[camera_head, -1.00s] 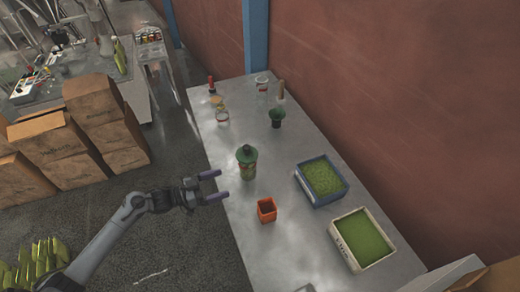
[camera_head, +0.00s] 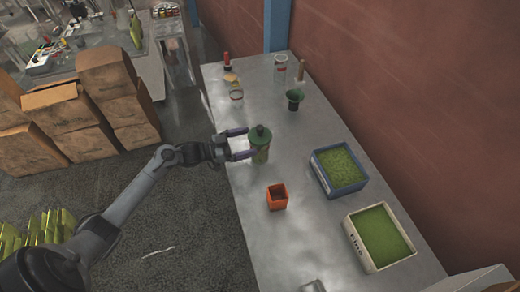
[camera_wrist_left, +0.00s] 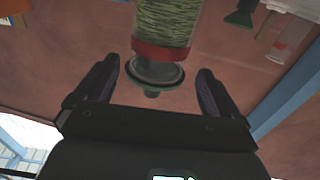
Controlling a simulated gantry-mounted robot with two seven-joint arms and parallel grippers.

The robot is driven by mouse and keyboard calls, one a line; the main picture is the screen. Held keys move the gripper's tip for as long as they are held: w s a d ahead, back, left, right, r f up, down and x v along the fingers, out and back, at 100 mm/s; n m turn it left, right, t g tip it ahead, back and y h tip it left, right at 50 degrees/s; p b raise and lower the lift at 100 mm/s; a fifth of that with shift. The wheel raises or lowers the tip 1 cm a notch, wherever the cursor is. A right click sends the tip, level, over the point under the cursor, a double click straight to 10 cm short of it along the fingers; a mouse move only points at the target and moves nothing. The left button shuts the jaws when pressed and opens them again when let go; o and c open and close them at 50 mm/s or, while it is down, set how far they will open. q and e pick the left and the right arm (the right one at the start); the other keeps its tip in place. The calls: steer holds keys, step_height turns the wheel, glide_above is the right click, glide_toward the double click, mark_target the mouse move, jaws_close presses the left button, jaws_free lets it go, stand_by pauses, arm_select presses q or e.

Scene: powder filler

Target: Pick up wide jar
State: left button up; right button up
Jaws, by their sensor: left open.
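The wide jar (camera_head: 261,154) stands on the metal table, with a green lid and green contents. In the left wrist view the jar (camera_wrist_left: 165,22) appears upside down, with a red band below its lid. My left gripper (camera_head: 246,144) is open at the jar's left side, its fingertips at either side of the lid. In the left wrist view the open fingers (camera_wrist_left: 157,70) flank the lid with gaps on both sides. The jar is not gripped. My right gripper is not in view.
An orange square cup (camera_head: 277,197) stands in front of the jar. A blue tray (camera_head: 327,186) and a white tray (camera_head: 362,256) hold green material at the right. A green funnel (camera_head: 294,98), a small glass jar (camera_head: 236,97) and a clear container (camera_head: 280,68) stand farther back.

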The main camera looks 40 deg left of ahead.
mark_target(260, 139)
arm_select(q)
steer(key=shift+x, duration=2.7)
steer(key=shift+s+d, duration=0.1)
steer(key=c, duration=1)
steer(key=shift+r, duration=0.1)
